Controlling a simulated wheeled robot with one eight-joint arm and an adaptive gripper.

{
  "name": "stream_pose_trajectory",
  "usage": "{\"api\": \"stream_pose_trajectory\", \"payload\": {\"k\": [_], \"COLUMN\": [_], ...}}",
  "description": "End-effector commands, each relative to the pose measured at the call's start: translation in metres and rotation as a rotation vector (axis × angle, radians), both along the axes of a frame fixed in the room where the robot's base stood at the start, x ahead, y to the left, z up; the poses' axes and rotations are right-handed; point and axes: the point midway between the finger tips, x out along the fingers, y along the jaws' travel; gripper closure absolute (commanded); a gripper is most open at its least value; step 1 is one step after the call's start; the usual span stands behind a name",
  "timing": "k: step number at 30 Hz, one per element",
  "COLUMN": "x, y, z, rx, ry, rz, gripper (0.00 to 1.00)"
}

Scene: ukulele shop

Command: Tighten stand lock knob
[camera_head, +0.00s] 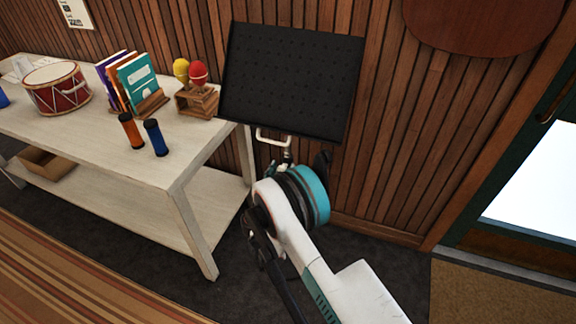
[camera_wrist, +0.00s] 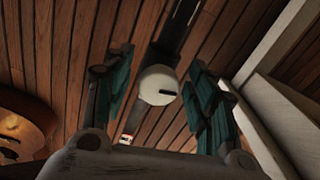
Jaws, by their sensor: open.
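The music stand has a black perforated desk (camera_head: 290,82) that leans before the wooden wall. In the wrist view a round, pale knob (camera_wrist: 158,84) with a dark slot mark sits in front of the dark stand post (camera_wrist: 174,38). My gripper (camera_wrist: 160,68) is open, with one teal-and-black finger on each side of the knob. Gaps show between the knob and both fingers, so I see no contact. In the head view my arm reaches up below the desk and hides most of the post. I cannot make out the knob there.
A pale two-tier table (camera_head: 190,172) stands left, its near corner close to my arm. It holds a red drum (camera_head: 57,90), books (camera_head: 137,80), maracas (camera_head: 198,74) and orange and blue shakers (camera_head: 155,137). A doorway (camera_head: 535,185) is at right. Dark floor is free beneath.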

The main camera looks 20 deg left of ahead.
Motion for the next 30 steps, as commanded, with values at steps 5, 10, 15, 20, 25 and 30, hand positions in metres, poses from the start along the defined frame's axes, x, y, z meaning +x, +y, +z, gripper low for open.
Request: {"api": "stream_pose_trajectory", "payload": {"k": [5, 10, 15, 20, 25, 30], "x": [-0.0007, -0.0005, -0.0004, -0.0003, -0.0003, -0.0003], "y": [0.0005, 0.0004, 0.0002, 0.0004, 0.0005, 0.0006], "z": [0.0001, 0.0000, 0.0001, 0.0001, 0.0001, 0.0001], "rx": [0.000, 0.000, 0.000, 0.003, 0.035, 0.118], "ry": [0.000, 0.000, 0.000, 0.000, -0.003, -0.009], "rz": [0.000, 0.000, 0.000, 0.000, 0.000, 0.000], "gripper": [0.48, 0.66, 0.93, 0.93, 0.93, 0.93]}}
